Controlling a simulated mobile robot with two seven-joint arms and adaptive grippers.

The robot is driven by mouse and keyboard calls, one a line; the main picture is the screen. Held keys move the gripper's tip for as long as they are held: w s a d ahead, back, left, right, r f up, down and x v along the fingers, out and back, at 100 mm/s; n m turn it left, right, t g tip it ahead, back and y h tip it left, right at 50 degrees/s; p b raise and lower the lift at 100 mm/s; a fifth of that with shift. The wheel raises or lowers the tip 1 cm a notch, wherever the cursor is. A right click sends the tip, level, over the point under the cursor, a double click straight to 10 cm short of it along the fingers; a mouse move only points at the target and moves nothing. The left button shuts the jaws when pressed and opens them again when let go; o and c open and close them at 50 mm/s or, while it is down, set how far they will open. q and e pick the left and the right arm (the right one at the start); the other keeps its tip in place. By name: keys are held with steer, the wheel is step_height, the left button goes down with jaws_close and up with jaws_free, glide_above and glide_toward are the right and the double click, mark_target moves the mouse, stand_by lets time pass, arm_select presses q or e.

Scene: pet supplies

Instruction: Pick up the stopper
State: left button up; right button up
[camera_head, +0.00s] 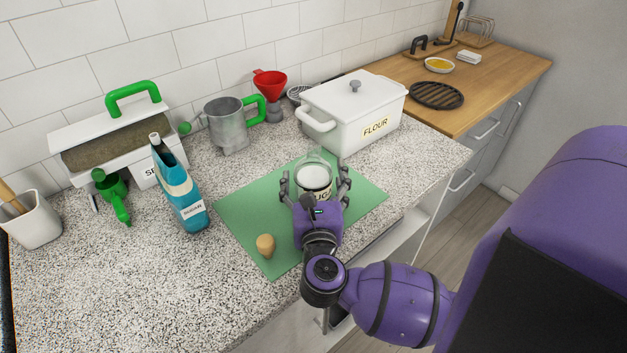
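The stopper (265,246), a small tan cork-like piece, stands on the near left part of the green mat (240,211). A clear glass jar (314,177) with white contents and a partly hidden label stands further back on the mat. My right gripper (315,183) is at the jar, fingers spread wide, one on each side of it. Small gaps seem to show between fingers and glass. The gripper's purple body hides the jar's lower front. The stopper is left of and nearer than this gripper, apart from it. My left gripper is out of view.
A metal sifter (230,125), red funnel (270,82) and white flour box (350,112) stand behind. The speckled counter (150,290) is clear at front left.

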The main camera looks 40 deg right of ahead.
steer(key=c, duration=1.4)
steer(key=shift+r, duration=0.1)
